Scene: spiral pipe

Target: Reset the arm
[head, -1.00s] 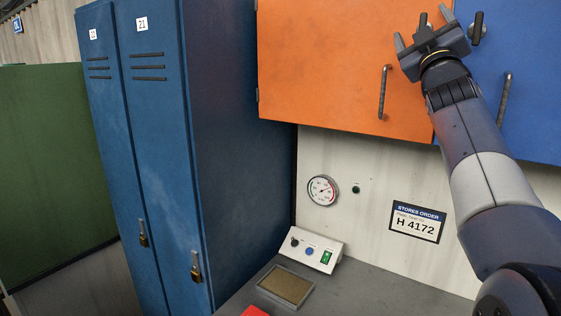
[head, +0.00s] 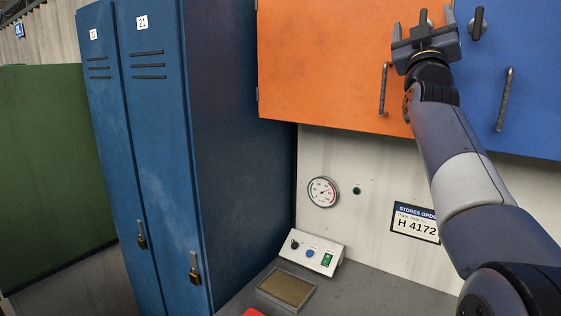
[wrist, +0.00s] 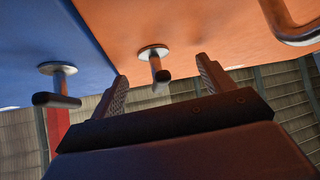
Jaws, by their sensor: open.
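My gripper (head: 423,24) is raised in front of the cupboard in the head view, near the border of the orange door (head: 320,60) and the blue door (head: 530,90). Its two fingers are apart and point up. In the wrist view the open fingers (wrist: 163,80) reach toward the doors. The orange door's turn handle (wrist: 155,62) shows between them, with nothing visibly gripped. I cannot tell whether the fingers touch it. The blue door's turn handle (wrist: 57,85) is to the left in the wrist view, outside the fingers.
Bar handles stand out from the orange door (head: 383,90) and blue door (head: 504,98). Blue lockers (head: 155,130) stand left. Below are a gauge (head: 323,191), an order sign (head: 413,222), partly hidden by my arm, a switch box (head: 312,252) and a framed tray (head: 286,273) on the grey bench.

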